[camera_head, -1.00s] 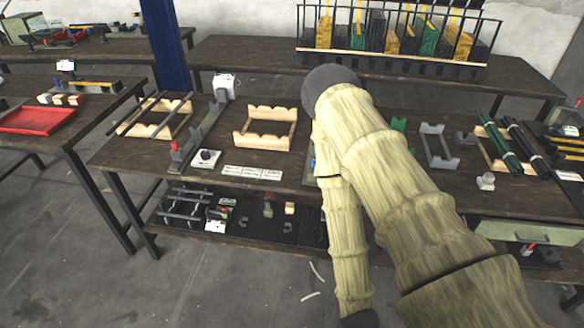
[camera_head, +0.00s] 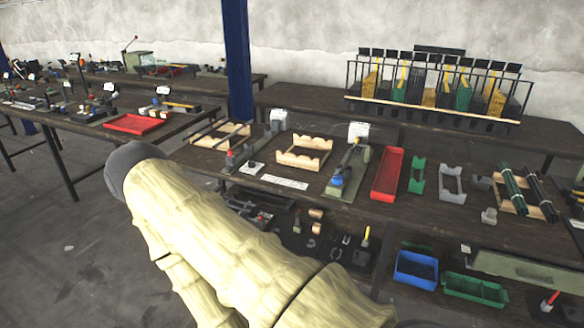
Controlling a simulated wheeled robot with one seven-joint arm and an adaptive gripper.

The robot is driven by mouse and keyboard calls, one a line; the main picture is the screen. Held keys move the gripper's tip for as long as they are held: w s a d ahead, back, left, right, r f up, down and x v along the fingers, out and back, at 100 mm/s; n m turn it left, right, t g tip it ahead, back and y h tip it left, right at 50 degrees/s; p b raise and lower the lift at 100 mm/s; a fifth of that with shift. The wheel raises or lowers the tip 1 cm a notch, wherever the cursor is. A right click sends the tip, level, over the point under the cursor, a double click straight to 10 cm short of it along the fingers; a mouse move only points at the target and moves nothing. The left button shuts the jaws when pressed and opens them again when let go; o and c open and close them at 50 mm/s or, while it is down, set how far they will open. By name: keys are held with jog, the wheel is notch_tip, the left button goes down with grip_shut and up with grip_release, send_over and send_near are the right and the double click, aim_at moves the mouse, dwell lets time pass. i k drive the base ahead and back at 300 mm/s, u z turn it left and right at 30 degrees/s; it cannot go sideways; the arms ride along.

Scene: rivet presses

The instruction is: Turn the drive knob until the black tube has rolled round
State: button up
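Black tubes (camera_head: 541,194) lie at the right of the bench, beside dark green tubes (camera_head: 514,190) on a wooden cradle (camera_head: 523,208). A small pale grey block-like part (camera_head: 489,216) stands on the bench left of the cradle; I cannot tell whether it is the drive knob. A blue knob-like part (camera_head: 337,182) sits on a green press-like fixture, and a red-topped part (camera_head: 231,156) is farther left. My sleeved arm crosses the lower left, in front of the bench. My gripper is out of view.
A red tray (camera_head: 388,174), a green bracket (camera_head: 417,177) and a grey bracket (camera_head: 452,184) stand mid-bench. Blue (camera_head: 416,270) and green bins (camera_head: 474,289) are below. A blue post (camera_head: 238,60) rises behind. Open floor shows at lower left.

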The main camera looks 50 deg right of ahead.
aim_at(337, 180)
jog(key=u, duration=0.05)
jog(key=i, duration=0.85)
jog(key=z, duration=0.45)
jog(key=i, duration=1.5)
jog(key=z, duration=1.35)
jog(key=i, duration=0.8)
jog(key=z, duration=1.35)
jog(key=i, duration=0.25)
jog(key=z, duration=0.1)
